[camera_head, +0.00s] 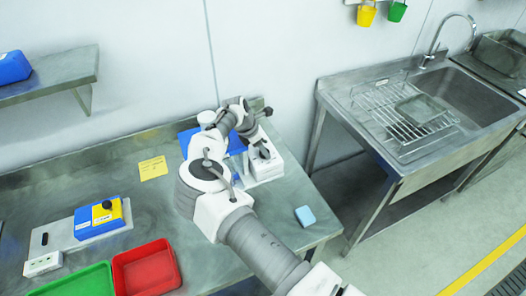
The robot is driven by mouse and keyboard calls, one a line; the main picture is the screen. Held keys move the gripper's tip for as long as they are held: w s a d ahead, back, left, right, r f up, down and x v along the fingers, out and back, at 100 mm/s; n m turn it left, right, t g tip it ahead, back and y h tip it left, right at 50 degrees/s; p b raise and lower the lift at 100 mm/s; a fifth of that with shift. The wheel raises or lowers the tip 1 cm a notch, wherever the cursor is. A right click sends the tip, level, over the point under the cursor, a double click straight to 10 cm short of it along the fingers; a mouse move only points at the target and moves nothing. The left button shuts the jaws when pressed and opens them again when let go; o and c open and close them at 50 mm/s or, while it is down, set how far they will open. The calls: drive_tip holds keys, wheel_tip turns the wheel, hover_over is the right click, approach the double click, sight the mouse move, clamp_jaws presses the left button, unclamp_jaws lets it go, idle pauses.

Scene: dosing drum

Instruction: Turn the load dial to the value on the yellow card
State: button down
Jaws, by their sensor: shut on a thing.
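The yellow card (153,168) lies flat on the steel bench, left of my arm; its writing is too small to read. A white unit (267,166) with a blue part (188,141) stands at the back right of the bench, partly behind my arm. My gripper (263,153) is down at the white unit and shut on a small part there, which appears to be the load dial. The dial itself is hidden by the gripper, so its setting cannot be read.
A blue and yellow box with a black knob (105,205) sits on the left of the bench. A red tray (147,268) and a green tray (82,282) are at the front. A light blue block (305,216) lies near the right edge. A sink (470,100) stands right.

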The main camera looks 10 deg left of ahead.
drive_tip(key=shift+f+m, duration=0.1)
drive_tip(key=shift+m, duration=0.2)
drive_tip(key=shift+c, duration=1.8)
unclamp_jaws()
drive_tip(key=b+v, duration=0.2)
drive_tip(key=v, duration=1.5)
drive_tip(key=shift+r, duration=0.3)
drive_tip(key=shift+w, duration=0.15)
